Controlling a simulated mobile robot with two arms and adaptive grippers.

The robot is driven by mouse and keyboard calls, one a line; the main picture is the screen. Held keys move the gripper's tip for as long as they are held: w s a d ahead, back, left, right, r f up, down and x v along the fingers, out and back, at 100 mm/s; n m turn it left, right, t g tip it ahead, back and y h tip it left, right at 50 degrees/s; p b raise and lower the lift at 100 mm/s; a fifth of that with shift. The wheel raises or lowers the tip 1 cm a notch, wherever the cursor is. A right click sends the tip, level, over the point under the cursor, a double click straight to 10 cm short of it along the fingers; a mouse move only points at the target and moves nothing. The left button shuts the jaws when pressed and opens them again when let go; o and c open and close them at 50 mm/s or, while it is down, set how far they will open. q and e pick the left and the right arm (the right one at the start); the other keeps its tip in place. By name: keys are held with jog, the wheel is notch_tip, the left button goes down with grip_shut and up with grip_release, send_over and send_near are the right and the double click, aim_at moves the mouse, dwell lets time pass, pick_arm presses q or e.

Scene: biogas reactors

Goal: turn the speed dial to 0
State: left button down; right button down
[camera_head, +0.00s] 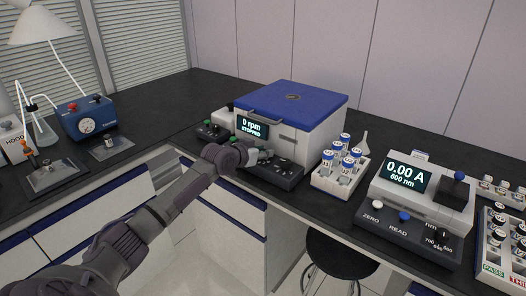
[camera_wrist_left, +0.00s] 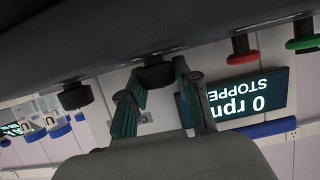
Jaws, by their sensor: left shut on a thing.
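The centrifuge (camera_head: 318,128) is a white box with a blue lid, and its display (camera_head: 252,127) reads "0 rpm STOPPED". A dark control panel (camera_head: 287,176) juts out at its front. In the left wrist view, which is upside down, the same display (camera_wrist_left: 240,98) shows beside my gripper. My left gripper (camera_head: 256,156) is at the panel, seen with its fingers in the wrist view (camera_wrist_left: 158,84). It is shut on a black dial (camera_wrist_left: 155,74). The dial's markings are hidden, so I cannot read its setting. My right gripper is in neither view.
A second black knob (camera_wrist_left: 76,96), a red button (camera_wrist_left: 240,46) and a green button (camera_wrist_left: 304,32) sit on the panel. A tube rack (camera_head: 341,178) and a photometer (camera_head: 420,206) stand to the right. A black stool (camera_head: 338,255) is below the bench.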

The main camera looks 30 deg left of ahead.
pick_arm(q)
jog(key=shift+d+r+n+y+p, duration=0.15)
jog(key=shift+n+y+p, duration=0.5)
jog(key=shift+p, duration=0.85)
jog(key=shift+d+r+n+y+p, duration=0.15)
jog(key=shift+n+y+p, duration=0.45)
jog(key=shift+p, duration=0.85)
jog(key=shift+a+f+n+y+p, duration=0.15)
jog(key=shift+n+y+p, duration=0.2)
jog(key=shift+y, duration=0.3)
jog(key=shift+f+n+y, duration=0.1)
jog(key=shift+n+y, duration=0.2)
jog(key=shift+n, duration=0.1)
jog(key=shift+f+n+g+y, duration=0.15)
jog(key=shift+n+g+y, duration=0.25)
jog(key=shift+y, duration=0.1)
jog(key=shift+f+n+g+y+b, duration=0.15)
jog(key=shift+n+g+y+b, duration=0.15)
jog(key=shift+n+y+b, duration=0.45)
jog(key=shift+n+g+y+b, duration=0.6)
jog(key=shift+n+y+b, duration=0.3)
jog(key=shift+b, duration=0.2)
jog(key=shift+a+n+g+y+b, duration=0.15)
jog(key=shift+n+g+y+b, duration=0.15)
jog(key=shift+n+y+b, duration=0.25)
jog(key=shift+r, duration=0.2)
